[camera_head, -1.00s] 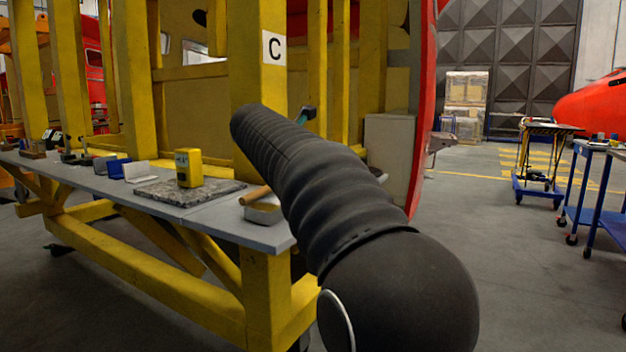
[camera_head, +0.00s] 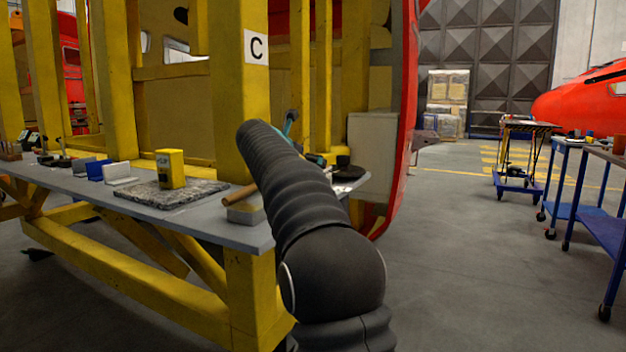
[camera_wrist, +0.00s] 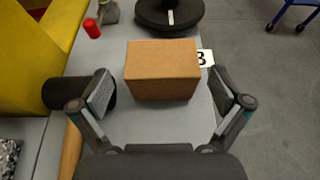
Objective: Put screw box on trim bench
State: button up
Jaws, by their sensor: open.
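A plain brown cardboard box (camera_wrist: 161,72), likely the screw box, sits on a grey bench top in the wrist view. My gripper (camera_wrist: 162,90) is open, with one finger to each side of the box and a visible gap on both sides. I cannot tell whether the fingertips are level with it. In the head view my arm hides this box. The grey bench top (camera_head: 205,222), on a yellow frame, runs along the left in the head view. I cannot tell which surface is the trim bench.
A card marked B (camera_wrist: 206,58), a dark round base (camera_wrist: 170,14) and a red cap (camera_wrist: 92,28) lie around the box. A yellow box (camera_head: 171,169) stands on a stone plate. Blue carts (camera_head: 590,205) stand at right, with clear floor between.

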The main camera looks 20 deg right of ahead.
jog(key=x, duration=0.5)
jog(key=shift+f, duration=0.2)
jog(key=shift+s+r, duration=0.1)
jog(key=c, duration=1.3)
